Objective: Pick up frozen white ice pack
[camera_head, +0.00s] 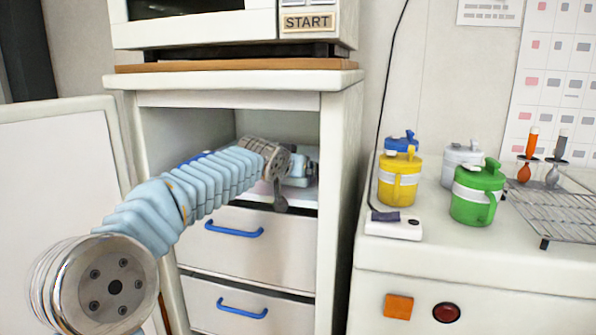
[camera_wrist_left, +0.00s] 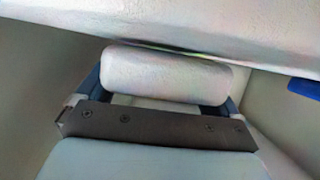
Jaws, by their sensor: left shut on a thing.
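My left arm reaches into the open upper compartment of the white cabinet (camera_head: 343,170). In the left wrist view, the white ice pack (camera_wrist_left: 165,72) is a pale, rounded block lying crosswise between the two fingers of my left gripper (camera_wrist_left: 165,90). The gripper is shut on it. In the head view, the gripper (camera_head: 298,172) is small and partly hidden by my wrist inside the compartment, and I cannot clearly make out the ice pack there. My right gripper is in neither view.
The cabinet door (camera_head: 60,185) stands open at left. Drawers with blue handles (camera_head: 234,230) lie below the compartment. A microwave (camera_head: 200,22) stands on top. On the right counter (camera_head: 480,262) are a yellow jug (camera_head: 400,180), a green jug (camera_head: 477,196) and a wire rack (camera_head: 560,212).

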